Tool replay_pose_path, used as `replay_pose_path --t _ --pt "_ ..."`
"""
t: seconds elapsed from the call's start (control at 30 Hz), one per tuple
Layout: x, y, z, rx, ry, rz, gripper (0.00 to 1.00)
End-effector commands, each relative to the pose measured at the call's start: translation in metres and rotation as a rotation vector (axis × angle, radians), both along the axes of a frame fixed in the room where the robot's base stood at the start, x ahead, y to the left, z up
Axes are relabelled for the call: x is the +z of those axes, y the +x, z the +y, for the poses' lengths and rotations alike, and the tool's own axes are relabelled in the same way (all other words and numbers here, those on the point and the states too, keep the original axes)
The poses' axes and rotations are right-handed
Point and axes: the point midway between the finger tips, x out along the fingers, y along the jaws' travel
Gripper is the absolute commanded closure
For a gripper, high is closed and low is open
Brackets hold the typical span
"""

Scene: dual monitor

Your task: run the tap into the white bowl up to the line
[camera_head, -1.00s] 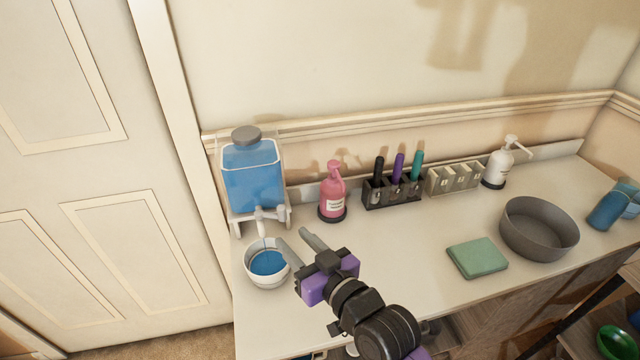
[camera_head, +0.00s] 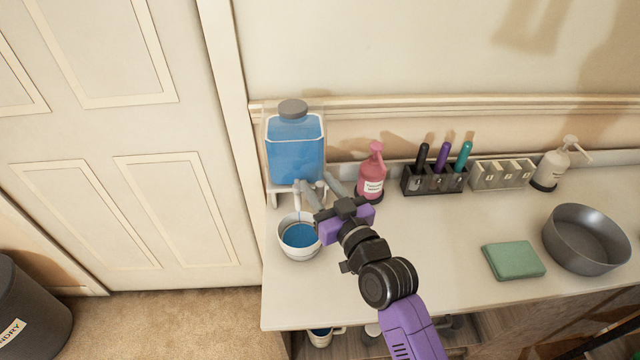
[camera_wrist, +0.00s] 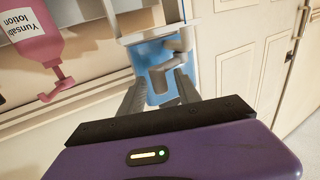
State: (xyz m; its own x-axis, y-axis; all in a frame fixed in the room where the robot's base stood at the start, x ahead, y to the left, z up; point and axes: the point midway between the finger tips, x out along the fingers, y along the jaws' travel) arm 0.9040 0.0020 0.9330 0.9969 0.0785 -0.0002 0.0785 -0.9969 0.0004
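The white bowl (camera_head: 286,249) stands upright on the counter below the dispenser and holds blue liquid (camera_head: 299,235). I cannot make out its fill line. The clear dispenser tank (camera_head: 295,150) holds blue liquid and has a grey lid. Its pale tap (camera_head: 297,200) hangs over the bowl's back edge; I cannot tell whether liquid runs. My gripper (camera_head: 322,184) is at the tap, above and right of the bowl. In the wrist view, my gripper (camera_wrist: 162,84) has its fingers apart, with the grey tap (camera_wrist: 168,68) between and just beyond them. Contact is unclear.
A pink pump bottle (camera_head: 371,172) stands close to the right of my gripper. A black pen holder (camera_head: 434,181), pale block rack (camera_head: 502,174) and white pump bottle (camera_head: 551,168) line the back. A green cloth (camera_head: 513,260) and grey basin (camera_head: 585,243) lie right.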

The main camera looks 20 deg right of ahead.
Motion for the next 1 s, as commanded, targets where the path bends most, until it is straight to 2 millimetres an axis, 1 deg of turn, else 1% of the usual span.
replay_pose_path --t 0.23,0.43,0.7,1.0 --pt "-0.0002 0.0007 0.0001 0.000 0.000 0.000 0.60" --pt "-0.0001 0.0006 0.0000 0.000 0.000 0.000 1.00" --pt "-0.0023 0.0013 -0.0006 0.004 0.002 -0.001 1.00" --pt "-0.0050 0.0038 -0.0030 0.049 0.002 -0.002 1.00"
